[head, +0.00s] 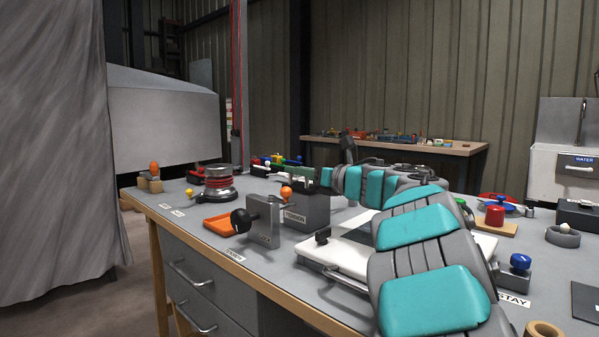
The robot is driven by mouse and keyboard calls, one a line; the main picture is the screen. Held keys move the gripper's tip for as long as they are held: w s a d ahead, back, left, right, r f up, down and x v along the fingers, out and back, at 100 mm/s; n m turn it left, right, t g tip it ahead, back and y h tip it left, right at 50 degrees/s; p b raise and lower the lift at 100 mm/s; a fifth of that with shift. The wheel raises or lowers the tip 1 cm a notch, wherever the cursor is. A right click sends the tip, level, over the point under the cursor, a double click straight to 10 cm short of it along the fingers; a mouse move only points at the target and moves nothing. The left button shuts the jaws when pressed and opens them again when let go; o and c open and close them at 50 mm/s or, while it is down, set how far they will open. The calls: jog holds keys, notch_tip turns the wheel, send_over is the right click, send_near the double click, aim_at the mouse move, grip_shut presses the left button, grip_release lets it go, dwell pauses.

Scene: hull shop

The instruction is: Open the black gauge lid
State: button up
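I cannot make out the black gauge lid for certain. A grey box (306,212) with a white label stands mid-bench, with an orange knob (286,193) at its upper left. My arm, with teal pads, reaches from the lower right up and back to the left. Its dark end, my gripper (322,178), is at the top right of the grey box. The fingers are too small and overlapped to read, and I cannot tell whether they touch anything. A black upright piece (348,149) shows just behind the arm's end.
A grey plate (264,222) with a black knob (239,221) stands at the front edge beside an orange tray (219,222). A white panel (336,252) lies under my arm. A red-banded winch (217,183) is at left. A blue-knobbed block (519,267) is at right.

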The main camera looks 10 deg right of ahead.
grip_shut()
dwell(1.1)
